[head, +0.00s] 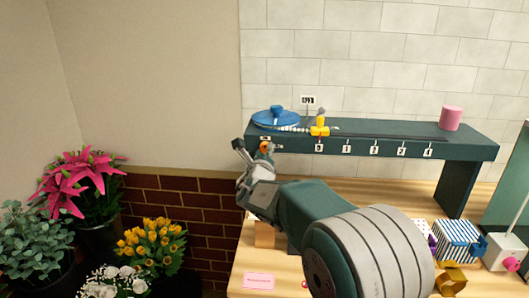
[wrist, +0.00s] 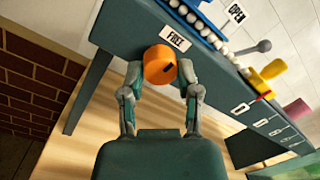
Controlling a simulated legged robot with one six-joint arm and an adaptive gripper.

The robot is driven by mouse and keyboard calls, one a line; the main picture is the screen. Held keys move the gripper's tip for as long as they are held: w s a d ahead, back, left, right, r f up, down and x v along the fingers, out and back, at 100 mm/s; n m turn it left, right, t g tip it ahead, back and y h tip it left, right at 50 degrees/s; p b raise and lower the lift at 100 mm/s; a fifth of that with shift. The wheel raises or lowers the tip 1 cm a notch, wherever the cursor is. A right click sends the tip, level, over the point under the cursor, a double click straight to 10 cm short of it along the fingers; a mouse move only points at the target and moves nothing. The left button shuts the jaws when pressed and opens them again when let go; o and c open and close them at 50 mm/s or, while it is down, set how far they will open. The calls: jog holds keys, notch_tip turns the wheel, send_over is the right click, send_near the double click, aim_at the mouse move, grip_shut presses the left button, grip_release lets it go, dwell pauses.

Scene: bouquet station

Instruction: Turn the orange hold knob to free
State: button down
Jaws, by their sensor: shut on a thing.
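The orange hold knob (wrist: 158,62) sits on the front face of the dark green raised shelf (wrist: 118,37). In the wrist view its face carries a small dark mark, low on the right side. A white label reading FREE (wrist: 175,39) is just above and to the right of the knob. My gripper (wrist: 160,73) is shut on the knob, one finger at each side. In the head view the knob (head: 265,147) shows small and partly covered by my gripper (head: 253,152) at the shelf's left end.
On the shelf are a blue disc (head: 275,118), a row of pale beads, a yellow slider (head: 320,126) by a numbered scale, and a pink cylinder (head: 451,118). Potted flowers (head: 150,243) are at left.

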jog(key=shift+a+f+n, duration=0.1)
jog(key=shift+f+n, duration=0.1)
jog(key=shift+n, duration=0.6)
jog(key=shift+c, duration=2.4)
grip_release()
jog(key=shift+o, duration=0.9)
jog(key=shift+a, duration=0.1)
jog(key=shift+r, duration=0.1)
jog(key=shift+s, duration=0.2)
jog(key=s+f, duration=0.1)
jog(key=s, duration=1)
jog(key=shift+s+a+f, duration=0.15)
jog(key=shift+s+a, duration=0.05)
jog(key=shift+a, duration=0.1)
